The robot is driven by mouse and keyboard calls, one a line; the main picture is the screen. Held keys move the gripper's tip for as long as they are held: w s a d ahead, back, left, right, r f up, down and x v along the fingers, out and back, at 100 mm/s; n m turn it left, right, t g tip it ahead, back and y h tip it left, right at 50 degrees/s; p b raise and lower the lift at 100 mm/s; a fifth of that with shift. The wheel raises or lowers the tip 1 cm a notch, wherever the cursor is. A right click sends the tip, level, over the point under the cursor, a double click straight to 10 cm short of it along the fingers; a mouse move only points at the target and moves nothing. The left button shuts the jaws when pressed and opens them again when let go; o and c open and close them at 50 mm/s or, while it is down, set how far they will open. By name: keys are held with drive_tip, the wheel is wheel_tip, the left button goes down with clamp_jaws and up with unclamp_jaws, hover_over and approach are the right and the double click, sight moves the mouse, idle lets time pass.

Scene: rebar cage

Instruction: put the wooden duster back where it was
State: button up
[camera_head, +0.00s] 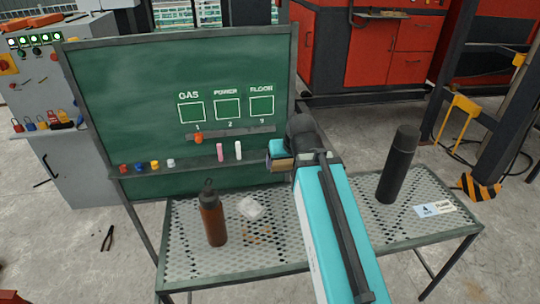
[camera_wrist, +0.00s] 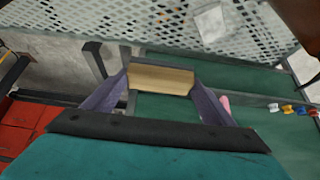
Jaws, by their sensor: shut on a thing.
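The wooden duster (camera_head: 283,164) is a small tan block by the right end of the green chalkboard's ledge (camera_head: 195,162). My gripper (camera_head: 281,155) is shut on it, and my arm hides part of this area. In the wrist view, the duster (camera_wrist: 161,79) lies crosswise between the two fingers of my gripper (camera_wrist: 160,88). I cannot tell whether the duster touches the ledge. The green chalkboard (camera_head: 130,100) stands upright behind the table and reads GAS, POWER and FLOOR over three boxes.
The ledge bears several coloured small pieces, a pink stick (camera_head: 220,152) and a white stick (camera_head: 238,150). The mesh table (camera_head: 185,260) holds a brown bottle (camera_head: 212,220), a crumpled white piece (camera_head: 250,208), a black bottle (camera_head: 398,165) and a label card (camera_head: 436,209).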

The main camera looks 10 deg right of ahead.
drive_tip(key=shift+w+r+p, duration=0.15)
drive_tip(key=shift+w+p, duration=0.05)
drive_tip(key=shift+p, duration=0.35)
drive_tip(key=shift+w+p, duration=0.15)
drive_tip(key=shift+p, duration=0.2)
drive_tip(key=w+p, duration=0.1)
drive_tip(key=p, duration=0.4)
drive_tip(key=shift+w+a, duration=0.15)
drive_tip(key=shift+w, duration=0.25)
drive_tip(key=shift+w+p, duration=0.1)
drive_tip(key=shift+p, duration=0.3)
drive_tip(key=w+p, duration=0.1)
drive_tip(key=w, duration=0.3)
drive_tip(key=w+a+f+p, duration=0.1)
drive_tip(key=w, duration=0.3)
drive_tip(key=w+a, duration=0.1)
drive_tip(key=w, duration=0.4)
drive_tip(key=shift+w+f+p, duration=0.1)
drive_tip(key=shift+f+p, duration=0.3)
drive_tip(key=shift+f+p, duration=0.65)
drive_tip(key=shift+f, duration=1.1)
drive_tip(key=shift+f, duration=0.15)
